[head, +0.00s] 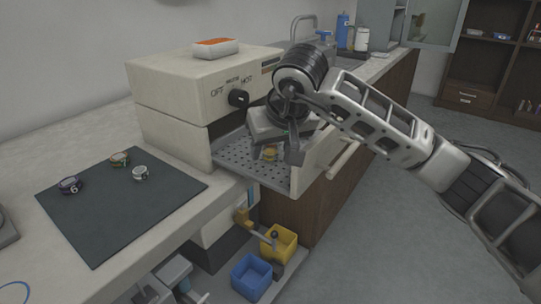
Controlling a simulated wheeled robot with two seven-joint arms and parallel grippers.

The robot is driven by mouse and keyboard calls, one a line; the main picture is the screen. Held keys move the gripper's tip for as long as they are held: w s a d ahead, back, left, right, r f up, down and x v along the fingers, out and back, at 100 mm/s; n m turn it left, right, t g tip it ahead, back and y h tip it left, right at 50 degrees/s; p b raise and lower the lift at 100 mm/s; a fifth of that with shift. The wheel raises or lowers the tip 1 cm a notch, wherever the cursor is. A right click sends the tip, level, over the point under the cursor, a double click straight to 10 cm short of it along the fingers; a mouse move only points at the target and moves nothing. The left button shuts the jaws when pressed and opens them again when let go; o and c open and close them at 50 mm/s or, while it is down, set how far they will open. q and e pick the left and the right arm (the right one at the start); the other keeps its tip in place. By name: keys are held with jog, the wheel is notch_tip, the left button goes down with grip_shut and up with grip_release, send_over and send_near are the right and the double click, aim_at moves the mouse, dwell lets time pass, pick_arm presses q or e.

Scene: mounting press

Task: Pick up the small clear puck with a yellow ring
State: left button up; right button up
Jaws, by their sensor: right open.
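A small clear puck with a yellow ring (269,153) sits on the perforated metal tray (233,157) that juts from the front of the beige press (170,107). My right gripper (281,146) hangs over the tray from above, close to the puck. It is open, and a dark finger reaches down just right of the puck. The gripper hides the back right of the tray, and I cannot tell whether a finger touches the puck. My left gripper is not in view.
An orange-topped white box (215,48) sits on the press. Yellow (279,243) and blue (251,276) bins stand below.

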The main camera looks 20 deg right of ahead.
jog(key=shift+w+f, duration=0.2)
jog(key=shift+f, duration=0.15)
jog(key=shift+c, duration=0.3)
jog(key=c, duration=1)
jog(key=shift+r, duration=0.1)
